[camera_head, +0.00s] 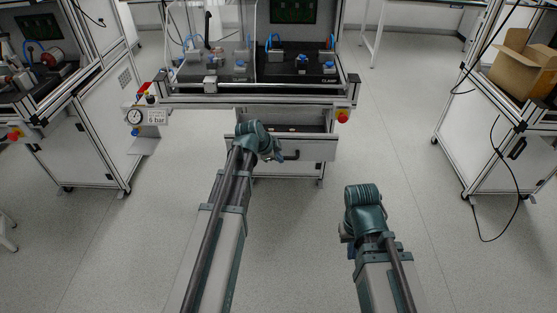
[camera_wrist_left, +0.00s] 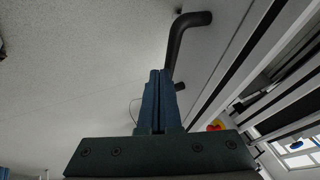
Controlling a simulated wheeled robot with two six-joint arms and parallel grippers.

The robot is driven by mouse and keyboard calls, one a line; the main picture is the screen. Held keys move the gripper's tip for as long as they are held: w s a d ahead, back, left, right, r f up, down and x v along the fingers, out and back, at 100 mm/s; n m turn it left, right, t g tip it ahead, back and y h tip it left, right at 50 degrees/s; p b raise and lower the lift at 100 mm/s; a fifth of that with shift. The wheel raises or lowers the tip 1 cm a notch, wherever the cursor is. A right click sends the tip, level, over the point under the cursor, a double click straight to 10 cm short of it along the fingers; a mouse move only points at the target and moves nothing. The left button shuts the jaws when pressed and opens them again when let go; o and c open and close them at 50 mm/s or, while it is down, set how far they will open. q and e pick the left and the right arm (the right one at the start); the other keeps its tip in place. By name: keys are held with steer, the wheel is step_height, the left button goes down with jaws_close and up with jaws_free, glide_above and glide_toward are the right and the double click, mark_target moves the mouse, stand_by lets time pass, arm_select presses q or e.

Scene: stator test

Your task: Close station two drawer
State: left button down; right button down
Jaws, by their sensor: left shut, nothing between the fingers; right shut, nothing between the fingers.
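The station drawer (camera_head: 312,148) hangs under the middle bench in the head view. It is pulled out, with its inside showing behind the light front panel. Its dark bar handle (camera_head: 292,156) sticks out from the front. My left gripper (camera_head: 277,156) is at the drawer front, just left of the visible part of the handle, and my wrist hides part of the panel. In the left wrist view its fingers (camera_wrist_left: 159,98) are shut and empty, close beside the bent handle (camera_wrist_left: 183,38); I cannot tell if they touch. My right gripper (camera_head: 345,236) is shut and empty, low over open floor.
The middle bench (camera_head: 255,99) carries clamps and fixtures above the drawer. A gauge panel marked 6 bar (camera_head: 146,117) is at its left, a red emergency button (camera_head: 342,116) at its right. Cabinets stand on both sides; a cardboard box (camera_head: 522,68) sits on the right one. The floor in front is clear.

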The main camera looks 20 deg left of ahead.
arm_select(q)
steer(key=w+a, duration=0.2)
steer(key=w, duration=0.5)
steer(key=w+a, duration=0.2)
steer(key=w, duration=0.5)
steer(key=w+a, duration=0.2)
steer(key=w, duration=0.4)
steer(key=shift+w, duration=0.4)
steer(key=shift+r, duration=0.1)
